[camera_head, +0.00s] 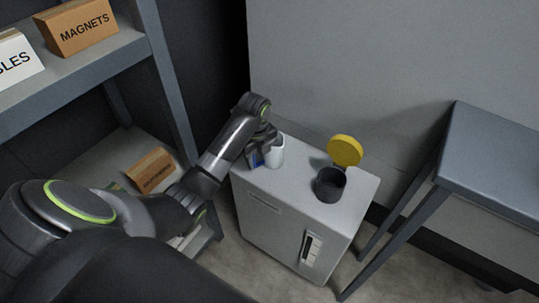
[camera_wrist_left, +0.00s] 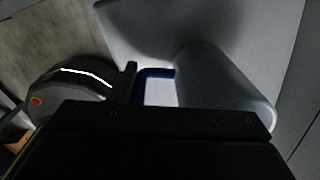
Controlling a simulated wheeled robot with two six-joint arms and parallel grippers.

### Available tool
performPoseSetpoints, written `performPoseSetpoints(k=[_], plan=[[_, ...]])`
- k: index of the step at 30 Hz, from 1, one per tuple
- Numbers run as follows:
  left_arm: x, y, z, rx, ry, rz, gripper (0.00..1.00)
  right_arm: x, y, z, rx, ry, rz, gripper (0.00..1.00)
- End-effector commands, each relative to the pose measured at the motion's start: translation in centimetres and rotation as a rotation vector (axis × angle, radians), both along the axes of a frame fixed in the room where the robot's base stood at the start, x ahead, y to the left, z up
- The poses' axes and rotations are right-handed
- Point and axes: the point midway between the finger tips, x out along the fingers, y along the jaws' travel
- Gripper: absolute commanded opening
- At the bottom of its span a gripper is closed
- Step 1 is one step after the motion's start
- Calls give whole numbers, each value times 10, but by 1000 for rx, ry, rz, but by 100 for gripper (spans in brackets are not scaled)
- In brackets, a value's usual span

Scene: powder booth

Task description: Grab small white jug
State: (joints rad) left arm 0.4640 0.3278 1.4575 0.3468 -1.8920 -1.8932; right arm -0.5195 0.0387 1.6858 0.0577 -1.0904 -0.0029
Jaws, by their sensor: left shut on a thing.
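The small white jug (camera_head: 275,152) stands on top of the white cabinet (camera_head: 250,208), near its left end, in the head view. It has a blue handle (camera_head: 256,159) on its left side. My left gripper (camera_head: 262,150) is at the handle side and shut on the jug's handle. In the left wrist view the jug (camera_wrist_left: 215,80) shows as a pale cylinder, with the blue handle (camera_wrist_left: 158,73) beside a dark finger; the gripper hides part of both. My right gripper is not in view.
A dark grey pot (camera_head: 330,186) and a round yellow lid-like disc (camera_head: 345,150) are on the cabinet to the right of the jug. Shelves with a MAGNETS box (camera_head: 75,26) stand at left. A blue-grey table (camera_head: 495,160) stands at right.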

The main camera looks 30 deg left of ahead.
Motion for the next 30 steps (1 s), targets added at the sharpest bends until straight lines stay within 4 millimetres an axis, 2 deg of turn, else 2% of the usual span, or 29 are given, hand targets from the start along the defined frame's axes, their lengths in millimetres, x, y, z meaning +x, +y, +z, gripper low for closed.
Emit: performPoseSetpoints(k=[14,20,26,30], plan=[[1,0,12,0,-3,0,10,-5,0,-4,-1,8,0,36],[1,0,29,1,-4,0,10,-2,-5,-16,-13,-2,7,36],[1,0,55,0,-4,-1,10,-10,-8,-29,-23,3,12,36],[1,0,60,-1,-2,0,10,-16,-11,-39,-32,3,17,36]])
